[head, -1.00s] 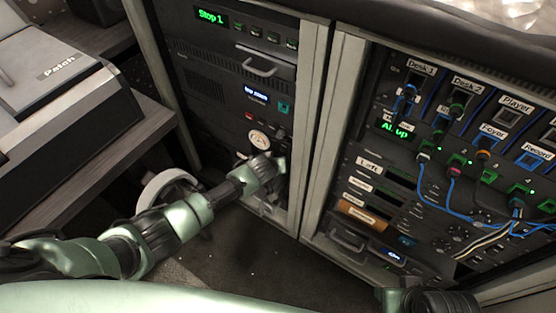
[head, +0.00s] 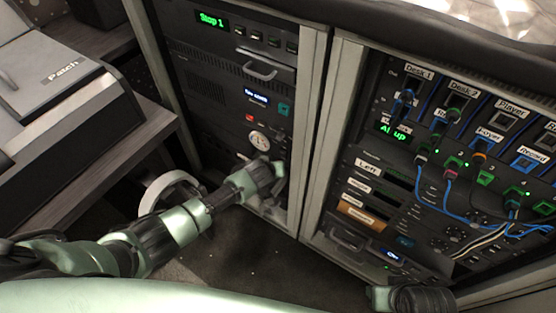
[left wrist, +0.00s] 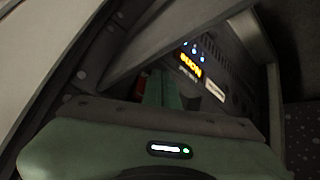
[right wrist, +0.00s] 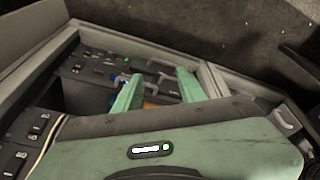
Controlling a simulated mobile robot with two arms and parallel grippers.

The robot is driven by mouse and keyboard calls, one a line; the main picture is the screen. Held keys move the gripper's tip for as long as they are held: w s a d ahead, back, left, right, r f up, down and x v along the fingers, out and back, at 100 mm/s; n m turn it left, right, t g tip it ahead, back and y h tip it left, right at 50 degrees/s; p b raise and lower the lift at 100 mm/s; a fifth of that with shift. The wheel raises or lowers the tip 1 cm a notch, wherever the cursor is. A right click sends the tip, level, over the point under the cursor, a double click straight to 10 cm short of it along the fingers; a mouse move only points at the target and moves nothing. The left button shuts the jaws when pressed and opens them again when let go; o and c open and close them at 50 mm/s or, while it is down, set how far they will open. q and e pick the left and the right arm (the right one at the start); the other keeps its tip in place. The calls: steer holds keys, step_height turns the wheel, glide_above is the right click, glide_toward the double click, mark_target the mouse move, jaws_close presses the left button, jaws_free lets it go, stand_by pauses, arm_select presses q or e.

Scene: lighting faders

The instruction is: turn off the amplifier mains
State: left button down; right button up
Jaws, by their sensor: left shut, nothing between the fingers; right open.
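My left gripper (left wrist: 160,88) is shut and empty. In the left wrist view its fingers point into a dark rack bay, close to a small red part (left wrist: 141,84) that they partly hide. I cannot tell whether they touch it or whether it is the mains switch. A unit with an amber display (left wrist: 190,65) and a white label (left wrist: 215,91) is just beyond. In the head view the left wrist hides the lower front of the left rack (head: 312,130). My right gripper (right wrist: 158,90) is open and empty above the right rack's lower units.
In the head view the right rack holds patched cables (head: 440,208), labelled units and an orange label (head: 362,216). A grey ring-shaped part (head: 168,187) is beside my left forearm. A desk (head: 150,130) stands at left. Dark floor (head: 260,270) lies between.

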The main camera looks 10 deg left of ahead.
arm_select(q)
steer(key=shift+s, duration=0.1)
arm_select(e)
steer(key=shift+f, duration=0.35)
steer(key=shift+w+r, duration=0.15)
arm_select(q)
steer(key=shift+s+a+r+p, duration=0.1)
steer(key=shift+s+a+p, duration=0.2)
steer(key=shift+s+p, duration=0.45)
steer(key=shift+s+a+r+p, duration=0.1)
steer(key=shift+s+a+p, duration=0.2)
steer(key=shift+s+p, duration=0.4)
steer(key=shift+s+a+r+p, duration=0.1)
steer(key=shift+s+a+p, duration=0.2)
steer(key=shift+s+p, duration=0.45)
arm_select(e)
step_height(320, 180, down, 14)
steer(key=s, duration=0.2)
steer(key=shift+s+d+g, duration=0.15)
steer(key=shift+s+g, duration=0.2)
steer(key=shift+g, duration=0.05)
arm_select(q)
steer(key=shift+s, duration=0.1)
steer(key=shift+s, duration=0.1)
arm_select(e)
steer(key=shift+s, duration=0.1)
